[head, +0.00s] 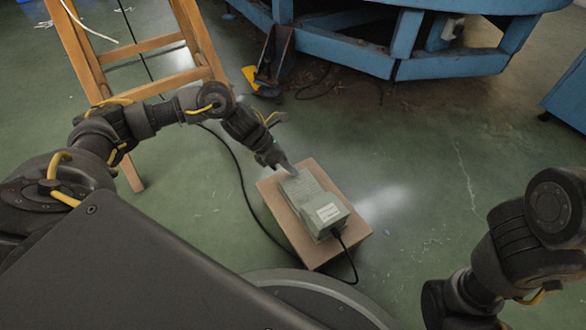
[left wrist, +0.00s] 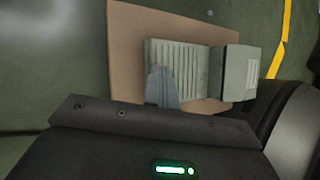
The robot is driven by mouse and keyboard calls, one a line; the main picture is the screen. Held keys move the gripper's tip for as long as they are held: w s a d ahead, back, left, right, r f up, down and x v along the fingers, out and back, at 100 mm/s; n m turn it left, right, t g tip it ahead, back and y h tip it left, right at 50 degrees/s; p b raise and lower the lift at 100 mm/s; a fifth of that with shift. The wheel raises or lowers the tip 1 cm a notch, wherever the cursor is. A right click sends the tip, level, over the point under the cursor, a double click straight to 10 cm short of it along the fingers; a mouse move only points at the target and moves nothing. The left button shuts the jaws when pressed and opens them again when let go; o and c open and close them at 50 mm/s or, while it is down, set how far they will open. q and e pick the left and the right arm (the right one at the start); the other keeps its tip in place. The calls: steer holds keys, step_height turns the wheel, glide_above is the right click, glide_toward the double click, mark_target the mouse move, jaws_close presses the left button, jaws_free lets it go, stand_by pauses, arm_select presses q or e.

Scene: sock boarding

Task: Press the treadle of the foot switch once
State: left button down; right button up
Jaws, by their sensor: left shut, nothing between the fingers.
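The foot switch (head: 327,214) is a grey-green box with a ribbed treadle (head: 301,188) at its far end and a white label on its near end. It sits on a brown board (head: 284,218) on the floor. My left gripper (head: 291,171) is shut and empty, its tip at the treadle's far end. In the left wrist view the shut fingertips (left wrist: 160,86) overlap the ribbed treadle (left wrist: 185,70); whether they touch it I cannot tell. The box end with the label (left wrist: 236,72) is to the right there. My right gripper is not visible; only part of that arm shows at lower right.
A black cable runs from the foot switch across the floor. A wooden stool or ladder (head: 143,46) stands at upper left. A blue machine frame (head: 345,52) stands at the back, with a black and yellow pedal (head: 272,65) near it. The green floor right of the board is clear.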

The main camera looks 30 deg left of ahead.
arm_select(q)
steer(key=shift+s+d+r+p, duration=0.1)
steer(key=shift+r+p, duration=0.7)
steer(key=shift+r, duration=0.1)
steer(key=shift+s+d+r+p, duration=0.1)
steer(key=shift+d+r+p, duration=0.05)
steer(key=shift+r+p, duration=0.55)
steer(key=shift+r, duration=0.1)
steer(key=r+p, duration=0.2)
steer(key=r, duration=0.1)
steer(key=r+p, duration=0.2)
steer(key=shift+s+d, duration=0.2)
steer(key=shift+d, duration=0.2)
steer(key=shift+f, duration=0.1)
